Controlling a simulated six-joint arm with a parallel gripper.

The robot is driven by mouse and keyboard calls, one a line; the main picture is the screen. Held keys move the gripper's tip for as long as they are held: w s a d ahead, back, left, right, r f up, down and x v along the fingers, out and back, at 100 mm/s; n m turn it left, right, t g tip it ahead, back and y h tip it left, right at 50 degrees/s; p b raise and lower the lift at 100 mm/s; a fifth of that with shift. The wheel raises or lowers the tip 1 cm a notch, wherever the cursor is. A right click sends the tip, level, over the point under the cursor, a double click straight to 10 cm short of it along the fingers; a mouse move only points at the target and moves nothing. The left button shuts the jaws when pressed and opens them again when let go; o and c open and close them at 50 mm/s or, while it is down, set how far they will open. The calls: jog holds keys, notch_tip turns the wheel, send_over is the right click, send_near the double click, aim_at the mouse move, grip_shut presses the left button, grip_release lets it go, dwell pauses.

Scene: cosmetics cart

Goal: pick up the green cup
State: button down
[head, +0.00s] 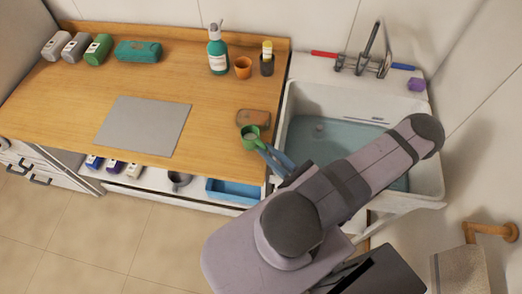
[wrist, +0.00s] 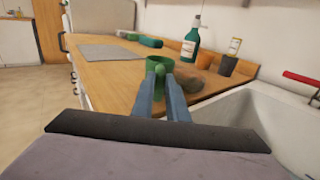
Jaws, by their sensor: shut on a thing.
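The green cup (head: 250,132) is at the right front of the wooden counter, beside the sink. It also shows in the wrist view (wrist: 161,62), straight ahead between the ends of my fingers. My gripper (head: 264,149) reaches it from the lower right, over the counter's edge. In the wrist view my blue fingers (wrist: 160,84) are shut on the near side of the cup, seemingly at its handle. The cup looks about upright. I cannot tell whether its base touches the counter.
A green pump bottle (head: 218,52), an orange cup (head: 243,67) and a dark cup (head: 267,66) stand at the back. A grey mat (head: 143,126) lies left. The water-filled sink (head: 285,122) is right. A blue tray (head: 233,193) sits below.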

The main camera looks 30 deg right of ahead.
jog(key=shift+r+p, duration=0.3)
jog(key=shift+r, duration=0.05)
notch_tip(320, 180, up, 9)
jog(key=p, duration=0.7)
jog(key=shift+r+p, duration=0.15)
jog(key=shift+p, duration=0.25)
